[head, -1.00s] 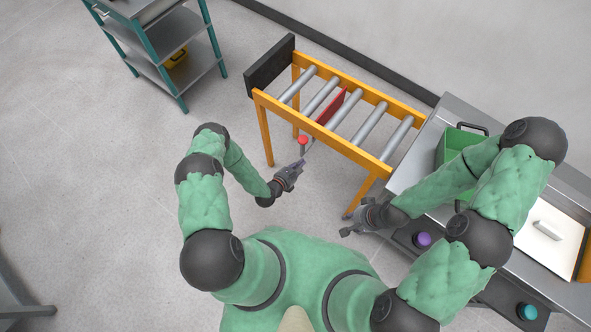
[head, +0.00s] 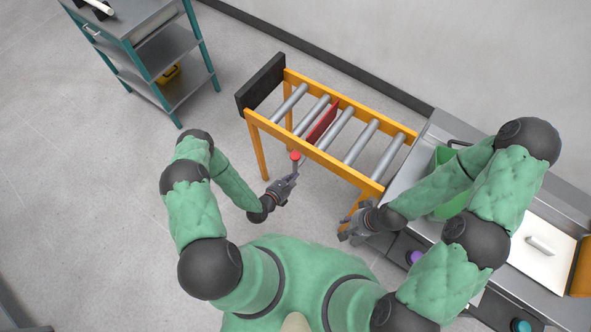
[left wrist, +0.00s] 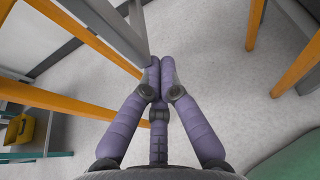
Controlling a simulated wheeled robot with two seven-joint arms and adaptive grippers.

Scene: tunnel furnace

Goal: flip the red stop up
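The red stop (head: 322,124) is a thin red plate between two rollers of the orange-framed conveyor (head: 311,149). Whether it stands above the rollers is hard to tell. A lever with a red knob (head: 295,156) hangs on the conveyor's near side. My left gripper (head: 291,179) is just below the knob in the head view. In the left wrist view its purple fingers (left wrist: 160,66) are together at the tips, with a grey bar (left wrist: 136,30) close beside them; I see nothing between them. My right gripper (head: 347,236) is by the conveyor's right leg, fingers apart and seemingly empty.
A dark end plate (head: 260,85) closes the conveyor's left end. A steel bench with a green bin (head: 450,200) and a white lid (head: 540,245) stands at the right. A shelf cart (head: 165,60) is at the upper left. The floor to the left is clear.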

